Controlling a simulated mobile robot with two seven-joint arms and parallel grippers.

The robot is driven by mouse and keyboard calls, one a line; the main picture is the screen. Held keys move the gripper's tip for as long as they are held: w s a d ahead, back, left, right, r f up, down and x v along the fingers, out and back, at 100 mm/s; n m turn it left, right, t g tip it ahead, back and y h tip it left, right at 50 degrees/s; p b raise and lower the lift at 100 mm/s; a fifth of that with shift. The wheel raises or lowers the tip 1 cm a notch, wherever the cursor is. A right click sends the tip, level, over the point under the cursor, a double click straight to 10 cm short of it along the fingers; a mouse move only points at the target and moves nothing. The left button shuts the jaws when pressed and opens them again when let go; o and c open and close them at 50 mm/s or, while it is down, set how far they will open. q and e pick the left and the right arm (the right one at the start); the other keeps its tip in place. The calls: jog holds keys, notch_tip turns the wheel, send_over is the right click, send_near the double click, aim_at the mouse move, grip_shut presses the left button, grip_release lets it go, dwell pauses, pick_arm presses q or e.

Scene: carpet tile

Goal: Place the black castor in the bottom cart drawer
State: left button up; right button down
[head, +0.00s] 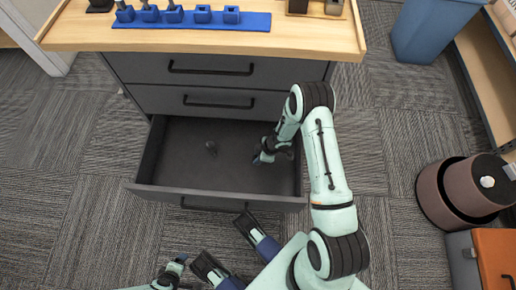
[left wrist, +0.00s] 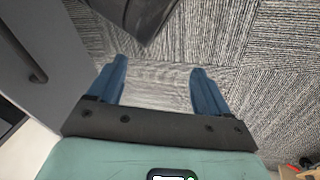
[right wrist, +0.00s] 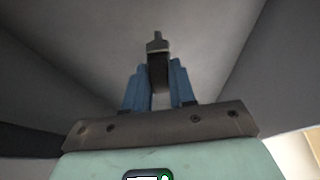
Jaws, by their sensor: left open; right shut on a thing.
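The bottom cart drawer (head: 172,160) is pulled open in the head view. My right arm reaches down into its right part. My right gripper (head: 262,157) is low inside the drawer. In the right wrist view its blue fingers are shut on the black castor (right wrist: 157,70), a dark narrow body with a grey stem pointing away. Whether the castor touches the drawer floor I cannot tell. My left gripper (left wrist: 158,84) is open and empty over the carpet, outside the drawer; it shows at the bottom edge of the head view.
The two upper drawers (head: 222,70) are shut. The wooden top (head: 300,40) carries a blue rack (head: 190,20). A blue bin (head: 425,30) and a round brown container (head: 462,190) stand right.

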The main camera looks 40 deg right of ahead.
notch_tip(320, 180, down, 4)
jog(key=shift+r+b, duration=0.1)
jog(key=shift+b, duration=0.6)
pick_arm(q)
jog(key=s+f, duration=0.2)
jog(key=shift+a+f+g, duration=0.3)
jog(key=shift+a+g, duration=0.05)
jog(key=shift+g, duration=0.05)
pick_arm(e)
jog(key=c, duration=0.9)
grip_release()
jog(key=shift+f, duration=0.2)
jog(key=shift+c, duration=0.2)
pick_arm(q)
jog(key=shift+s+f, duration=0.15)
jog(key=shift+s, duration=0.05)
